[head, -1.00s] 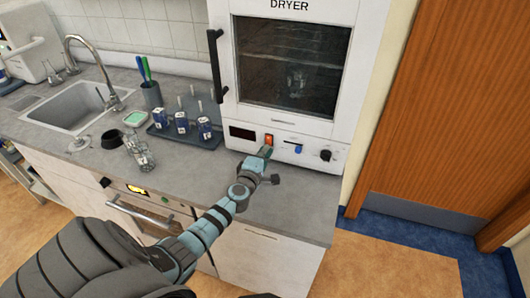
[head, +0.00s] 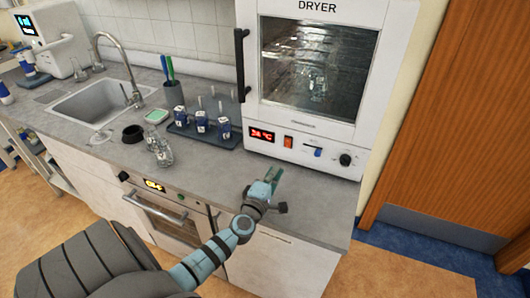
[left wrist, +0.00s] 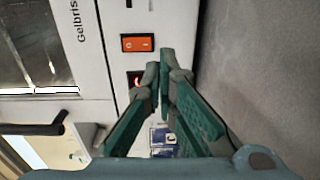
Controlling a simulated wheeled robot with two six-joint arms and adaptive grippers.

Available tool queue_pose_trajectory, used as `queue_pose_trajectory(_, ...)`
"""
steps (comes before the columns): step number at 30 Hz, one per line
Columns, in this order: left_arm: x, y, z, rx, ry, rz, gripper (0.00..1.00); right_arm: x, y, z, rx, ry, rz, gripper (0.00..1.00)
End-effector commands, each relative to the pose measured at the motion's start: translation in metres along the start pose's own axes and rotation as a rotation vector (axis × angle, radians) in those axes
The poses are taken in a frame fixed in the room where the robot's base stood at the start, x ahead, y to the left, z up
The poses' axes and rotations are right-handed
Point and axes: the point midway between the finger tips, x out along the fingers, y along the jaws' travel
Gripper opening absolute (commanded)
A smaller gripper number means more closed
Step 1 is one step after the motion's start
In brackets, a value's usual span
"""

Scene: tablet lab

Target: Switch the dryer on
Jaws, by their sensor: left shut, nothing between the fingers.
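The white dryer (head: 390,80) stands at the back right of the counter, its windowed door closed. Its small display (head: 262,134) glows red and the chamber behind the glass looks lit. The orange-red rocker switch (head: 288,142) sits right of the display; it also shows in the left wrist view (left wrist: 137,43). My left gripper (head: 272,176) is shut and empty, in front of and below the panel, apart from the switch. In the left wrist view its green fingers (left wrist: 163,72) point towards the panel. My right gripper is not in view.
A blue slider (head: 312,152) and black knob (head: 345,160) are on the panel. A dark tray (head: 236,139) with several blue-labelled bottles stands left of the dryer. Glassware (head: 160,152) and a sink (head: 95,103) are further left. The counter before the dryer is clear.

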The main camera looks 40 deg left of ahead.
Motion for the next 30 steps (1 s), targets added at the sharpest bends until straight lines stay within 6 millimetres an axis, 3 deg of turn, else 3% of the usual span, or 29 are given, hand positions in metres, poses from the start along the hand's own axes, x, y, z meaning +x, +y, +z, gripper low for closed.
queue_pose_trajectory(3,-0.027,-0.005,-0.001,0.001,0.001,-0.002,0.00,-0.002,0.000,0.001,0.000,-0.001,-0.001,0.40)
queue_pose_trajectory(9,-0.052,-0.010,-0.002,0.000,0.003,-0.001,0.00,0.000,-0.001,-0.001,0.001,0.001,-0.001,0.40)
queue_pose_trajectory(27,-0.055,-0.009,-0.001,0.000,0.002,0.000,0.00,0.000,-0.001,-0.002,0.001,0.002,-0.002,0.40)
queue_pose_trajectory(30,-0.057,-0.007,0.009,0.027,-0.038,0.004,0.00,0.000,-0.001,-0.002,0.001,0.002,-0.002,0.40)
